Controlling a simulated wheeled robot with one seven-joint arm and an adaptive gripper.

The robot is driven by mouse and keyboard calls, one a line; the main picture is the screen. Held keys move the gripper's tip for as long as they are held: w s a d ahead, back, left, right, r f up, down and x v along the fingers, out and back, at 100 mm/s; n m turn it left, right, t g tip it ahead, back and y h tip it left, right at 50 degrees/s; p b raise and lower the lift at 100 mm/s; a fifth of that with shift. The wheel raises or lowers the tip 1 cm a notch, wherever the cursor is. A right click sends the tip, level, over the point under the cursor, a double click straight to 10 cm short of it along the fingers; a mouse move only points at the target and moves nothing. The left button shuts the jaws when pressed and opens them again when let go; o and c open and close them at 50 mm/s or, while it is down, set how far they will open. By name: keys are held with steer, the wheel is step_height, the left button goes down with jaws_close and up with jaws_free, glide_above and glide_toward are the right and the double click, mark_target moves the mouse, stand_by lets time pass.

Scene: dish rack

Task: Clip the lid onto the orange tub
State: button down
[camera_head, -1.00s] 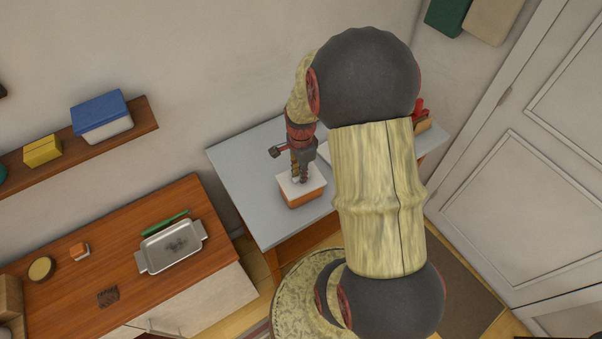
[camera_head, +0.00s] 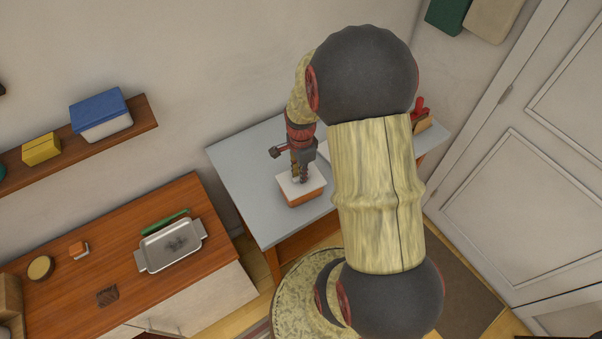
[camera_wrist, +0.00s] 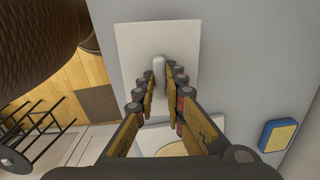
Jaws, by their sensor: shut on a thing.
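The orange tub (camera_head: 305,199) stands on the grey table, near its front edge. The white lid (camera_head: 315,184) lies over its top in the head view; I cannot tell whether it is clipped. The lid (camera_wrist: 135,45) fills the upper middle of the wrist view and hides the tub there. Its pale upright handle (camera_wrist: 159,72) is between my fingers. My gripper (camera_wrist: 160,92) is shut on this handle. In the head view my gripper (camera_head: 300,178) is above the tub, pointing down.
The grey table (camera_head: 245,185) is clear left of the tub. A blue and yellow sponge (camera_wrist: 280,135) and a black rack (camera_wrist: 35,130) show in the wrist view. A wooden counter (camera_head: 70,310) with a metal tray (camera_head: 170,246) stands at left.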

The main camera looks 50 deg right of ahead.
steer(key=shift+f, duration=0.4)
steer(key=c, duration=1.8)
jaws_free()
steer(key=shift+o, duration=0.7)
steer(key=o, duration=0.3)
steer(key=shift+o, duration=0.2)
steer(key=shift+r, duration=0.15)
steer(key=shift+r+p, duration=2.35)
steer(key=shift+r, duration=1.1)
